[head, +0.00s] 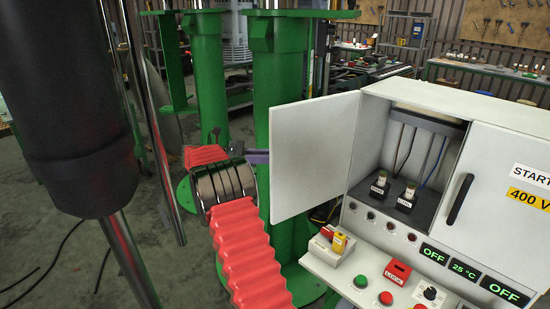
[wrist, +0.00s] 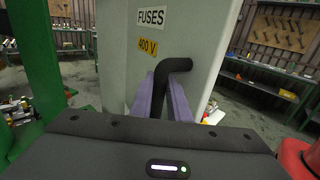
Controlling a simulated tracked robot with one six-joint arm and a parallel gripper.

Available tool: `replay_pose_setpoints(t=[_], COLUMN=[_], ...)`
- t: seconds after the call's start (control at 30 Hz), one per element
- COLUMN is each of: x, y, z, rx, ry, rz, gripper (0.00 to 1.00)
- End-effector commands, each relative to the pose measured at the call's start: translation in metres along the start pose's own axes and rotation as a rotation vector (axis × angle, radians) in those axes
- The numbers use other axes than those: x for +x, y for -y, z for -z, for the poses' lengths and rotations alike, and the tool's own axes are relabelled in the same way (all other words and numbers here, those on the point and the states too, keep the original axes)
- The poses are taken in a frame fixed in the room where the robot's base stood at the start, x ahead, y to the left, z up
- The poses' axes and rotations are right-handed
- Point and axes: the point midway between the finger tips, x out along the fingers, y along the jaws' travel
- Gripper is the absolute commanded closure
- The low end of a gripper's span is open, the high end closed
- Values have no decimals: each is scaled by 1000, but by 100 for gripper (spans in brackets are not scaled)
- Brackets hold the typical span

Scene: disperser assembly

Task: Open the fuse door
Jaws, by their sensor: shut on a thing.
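The fuse door (head: 313,152) stands swung open to the left of the white cabinet (head: 408,98), its inner face toward the head camera. In the wrist view its outer face (wrist: 205,48) carries the labels FUSES and 400 V. My gripper (wrist: 166,98) has purple fingers shut on the black door handle (wrist: 180,65). In the head view my gripper (head: 257,157) shows partly at the door's left edge; the handle is hidden behind the door. Inside the open compartment, two fuses (head: 381,179) (head: 409,192) stand in black holders.
The right cabinet door (head: 497,175), with its own black handle, is closed. Below is a control panel with buttons and OFF displays (head: 436,255). A green column (head: 284,105) stands close behind my gripper. Workbenches (head: 480,80) line the back.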

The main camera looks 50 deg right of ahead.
Motion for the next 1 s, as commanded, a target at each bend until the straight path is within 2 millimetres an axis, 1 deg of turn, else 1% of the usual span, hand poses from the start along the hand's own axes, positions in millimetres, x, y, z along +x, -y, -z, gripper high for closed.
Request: replay_pose_setpoints(t=[0.03, 0.2, 0.23, 0.47, 0.77, 0.87, 1.0], x=[-7, -5, -5, -1, 1, 1, 1], y=[2, 2, 2, 1, 0, 0, 0], z=[2, 2, 2, 1, -1, -6, -21], rx=[-6, -6, -6, -3, -1, 0, 2], ry=[-1, -1, -1, 0, 0, 0, 0], rz=[-4, -3, -3, 1, 2, 2, 2], gripper=[100, 100, 82, 66, 66, 66, 66])
